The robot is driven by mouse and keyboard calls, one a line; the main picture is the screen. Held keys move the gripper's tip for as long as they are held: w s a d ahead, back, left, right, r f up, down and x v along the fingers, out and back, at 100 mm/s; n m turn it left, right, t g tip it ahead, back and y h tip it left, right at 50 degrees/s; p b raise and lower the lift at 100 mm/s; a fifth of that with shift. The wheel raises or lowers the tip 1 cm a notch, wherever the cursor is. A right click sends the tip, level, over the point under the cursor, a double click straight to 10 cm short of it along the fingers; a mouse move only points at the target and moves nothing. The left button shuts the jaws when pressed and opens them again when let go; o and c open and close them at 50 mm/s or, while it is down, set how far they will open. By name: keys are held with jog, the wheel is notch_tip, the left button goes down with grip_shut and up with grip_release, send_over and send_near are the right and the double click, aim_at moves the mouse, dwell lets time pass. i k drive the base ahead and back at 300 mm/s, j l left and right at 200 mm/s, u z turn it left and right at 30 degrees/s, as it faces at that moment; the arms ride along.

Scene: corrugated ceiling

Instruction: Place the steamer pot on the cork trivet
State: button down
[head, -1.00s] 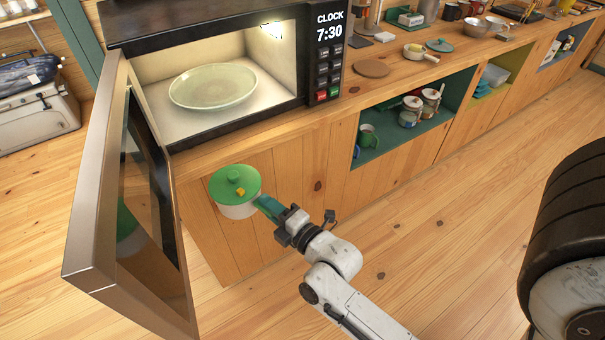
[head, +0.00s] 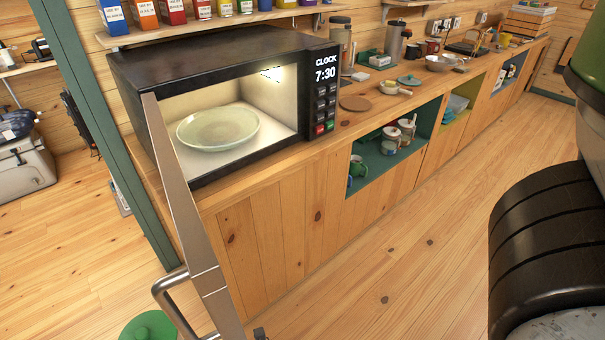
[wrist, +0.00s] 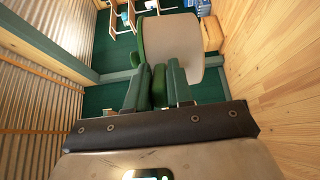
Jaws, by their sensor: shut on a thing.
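The steamer pot shows at the bottom edge of the head view as a green lid (head: 150,327), cut off by the frame and left of the microwave door. In the wrist view its pale body (wrist: 185,48) lies just beyond my gripper (wrist: 157,78), which is shut on the pot's green handle. The cork trivet (head: 355,103), a flat brown disc, lies bare on the wooden counter (head: 345,131), right of the microwave.
The microwave (head: 220,75) is open with a pale plate (head: 218,128) inside. Its open door (head: 182,190) juts towards me, between the pot and the counter front. A small pan (head: 393,88) and a teal lid (head: 408,80) lie beyond the trivet. The floor along the counter is clear.

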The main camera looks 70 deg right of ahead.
aim_at(358, 105)
jog(key=j+z, duration=0.1)
jog(key=z, duration=0.25)
jog(key=i+j+z, duration=0.1)
jog(key=z, duration=0.3)
jog(key=j+z, duration=0.2)
jog(key=z, duration=0.15)
